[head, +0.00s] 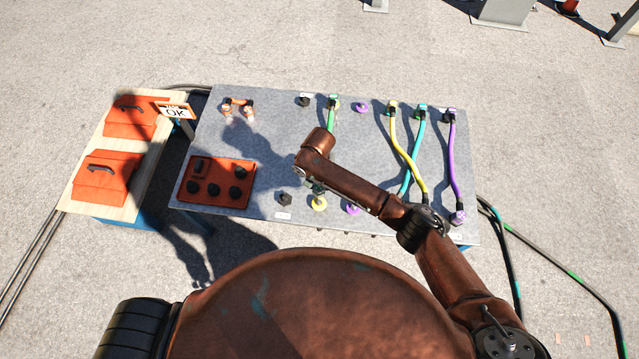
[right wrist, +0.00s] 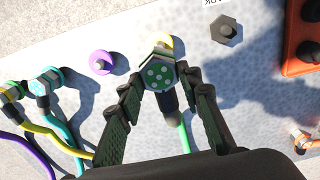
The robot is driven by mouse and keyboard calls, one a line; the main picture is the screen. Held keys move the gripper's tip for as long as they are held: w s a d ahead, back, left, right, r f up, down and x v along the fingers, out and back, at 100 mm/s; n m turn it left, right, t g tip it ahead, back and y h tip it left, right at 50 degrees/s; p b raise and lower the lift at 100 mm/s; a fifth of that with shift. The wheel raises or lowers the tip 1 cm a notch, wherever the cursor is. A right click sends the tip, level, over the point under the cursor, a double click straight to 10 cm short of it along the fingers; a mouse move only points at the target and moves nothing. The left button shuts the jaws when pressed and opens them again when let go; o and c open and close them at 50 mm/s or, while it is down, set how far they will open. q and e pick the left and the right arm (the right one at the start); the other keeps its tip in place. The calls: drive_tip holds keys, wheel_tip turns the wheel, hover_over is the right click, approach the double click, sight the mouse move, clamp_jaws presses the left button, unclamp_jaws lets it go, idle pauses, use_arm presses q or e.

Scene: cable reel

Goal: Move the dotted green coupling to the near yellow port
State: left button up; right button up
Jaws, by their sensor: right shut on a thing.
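The dotted green coupling (right wrist: 158,74) has a hexagonal face with green dots and is between the fingers of my right gripper (right wrist: 158,88), which is shut on it. The near yellow port (right wrist: 165,42) shows partly behind the coupling in the right wrist view; I cannot tell whether they touch. In the head view the near yellow port (head: 319,203) is just in front of my right gripper (head: 316,187), and my arm hides the coupling. The green cable (head: 331,117) runs from the far side of the panel under my arm. My left gripper is not in view.
A near purple port (head: 352,209) and dark port (head: 284,199) flank the yellow one. Yellow, cyan and purple cables (head: 455,160) lie to the right. An orange control box (head: 215,183) sits at left on the grey panel (head: 300,130). A wooden side table (head: 77,189) stands beyond.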

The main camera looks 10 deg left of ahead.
drive_tip(key=shift+f+b, duration=1.05)
drive_tip(key=shift+f, duration=2.4)
drive_tip(key=shift+f, duration=0.1)
drive_tip(key=shift+f, duration=0.35)
drive_tip(key=shift+f+b, duration=0.3)
drive_tip(key=shift+f, duration=0.65)
